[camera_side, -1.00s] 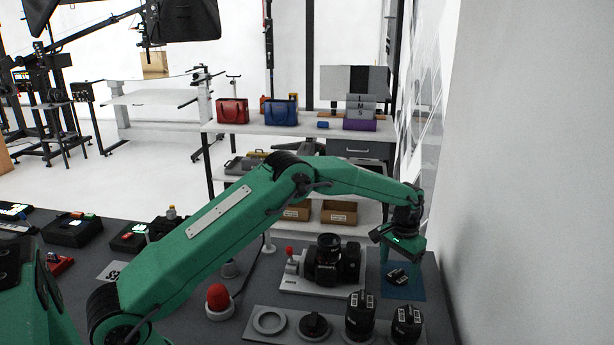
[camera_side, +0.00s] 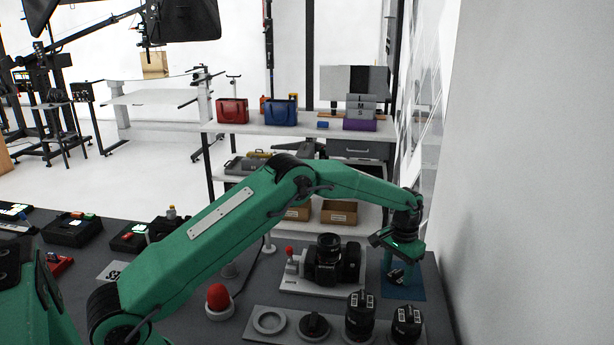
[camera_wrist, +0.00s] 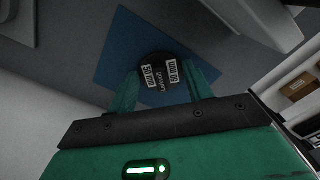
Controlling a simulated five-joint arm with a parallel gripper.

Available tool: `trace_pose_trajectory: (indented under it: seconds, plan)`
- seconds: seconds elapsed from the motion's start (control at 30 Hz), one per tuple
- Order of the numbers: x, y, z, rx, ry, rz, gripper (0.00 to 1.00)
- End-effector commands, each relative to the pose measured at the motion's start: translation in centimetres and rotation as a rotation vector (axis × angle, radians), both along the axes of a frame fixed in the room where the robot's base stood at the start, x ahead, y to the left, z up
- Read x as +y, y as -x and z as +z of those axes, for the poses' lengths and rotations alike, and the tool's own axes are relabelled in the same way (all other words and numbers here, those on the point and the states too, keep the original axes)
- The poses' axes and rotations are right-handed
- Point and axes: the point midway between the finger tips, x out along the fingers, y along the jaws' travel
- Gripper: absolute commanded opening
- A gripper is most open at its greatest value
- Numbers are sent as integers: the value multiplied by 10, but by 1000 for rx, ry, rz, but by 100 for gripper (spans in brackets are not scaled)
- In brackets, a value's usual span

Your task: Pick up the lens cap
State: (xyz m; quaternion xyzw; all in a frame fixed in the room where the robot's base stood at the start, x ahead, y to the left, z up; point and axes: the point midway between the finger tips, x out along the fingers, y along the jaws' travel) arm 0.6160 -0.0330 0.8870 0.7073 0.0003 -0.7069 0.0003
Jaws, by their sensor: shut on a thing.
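The lens cap (camera_side: 396,276) is a small black disc with white labels. It is at the blue mat (camera_side: 405,291) on the right of the table, and I cannot tell if it still touches the mat. My gripper (camera_side: 399,267) is over the mat, pointing down, with its jaws shut on the lens cap. In the wrist view the lens cap (camera_wrist: 158,75) sits between the two green fingers of my gripper (camera_wrist: 162,88), with the blue mat (camera_wrist: 118,50) behind it. The fingers hide parts of the cap's sides.
A camera (camera_side: 330,262) on a white plate stands just left of the mat. In front is a grey tray (camera_side: 290,333) holding a ring, a dark disc and two black lenses (camera_side: 361,315). A red dome (camera_side: 218,298) is further left. A white wall (camera_side: 530,200) stands at the right.

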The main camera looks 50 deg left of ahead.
Motion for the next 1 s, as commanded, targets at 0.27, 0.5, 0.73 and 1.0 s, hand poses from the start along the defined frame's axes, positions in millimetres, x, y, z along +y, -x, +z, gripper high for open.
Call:
trace_pose_trajectory:
  seconds: [0.27, 0.5, 0.73, 1.0]
  plan:
    - [0, 0, 0, 1, 0, 0, 0]
    - [0, 0, 8, 0, 0, 0, 0]
    - [0, -1, 34, -4, 0, 0, 0]
    - [-29, 18, 61, -1, 0, -4, 0]
